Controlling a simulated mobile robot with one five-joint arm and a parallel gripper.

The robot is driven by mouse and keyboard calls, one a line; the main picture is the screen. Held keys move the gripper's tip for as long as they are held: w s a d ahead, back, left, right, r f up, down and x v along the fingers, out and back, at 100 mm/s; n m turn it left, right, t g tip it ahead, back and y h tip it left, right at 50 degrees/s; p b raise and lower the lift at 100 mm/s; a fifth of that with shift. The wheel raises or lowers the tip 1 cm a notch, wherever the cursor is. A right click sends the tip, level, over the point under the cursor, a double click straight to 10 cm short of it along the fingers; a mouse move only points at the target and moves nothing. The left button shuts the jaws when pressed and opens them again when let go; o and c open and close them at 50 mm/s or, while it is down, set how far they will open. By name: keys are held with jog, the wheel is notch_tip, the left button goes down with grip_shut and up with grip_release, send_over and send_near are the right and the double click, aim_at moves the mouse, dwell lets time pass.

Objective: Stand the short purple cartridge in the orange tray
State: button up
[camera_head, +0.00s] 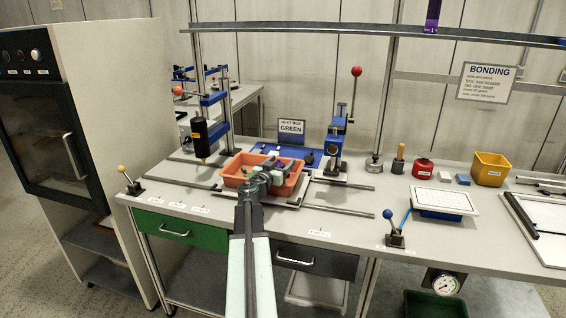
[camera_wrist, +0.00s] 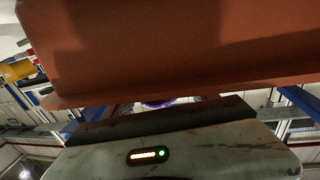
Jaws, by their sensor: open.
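The orange tray (camera_head: 292,188) sits on the bench, left of the middle, on a fixture with rails. My gripper (camera_head: 268,170) is over the tray in the head view and covers part of its inside. It is open, and I see nothing held in it. A broad orange surface (camera_wrist: 150,45) fills the top of the wrist view, very close; I cannot tell what it belongs to. A small purple rim (camera_wrist: 159,104) shows below it, mostly hidden. I cannot make out a short purple cartridge in full in either view.
A purple upright piece (camera_head: 432,16) stands at the high rail. A yellow bin (camera_head: 490,170) and white perforated plate (camera_head: 441,200) are at right.

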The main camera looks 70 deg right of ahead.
jog(key=w+a, duration=0.1)
jog(key=a, duration=1)
jog(key=shift+f, duration=0.1)
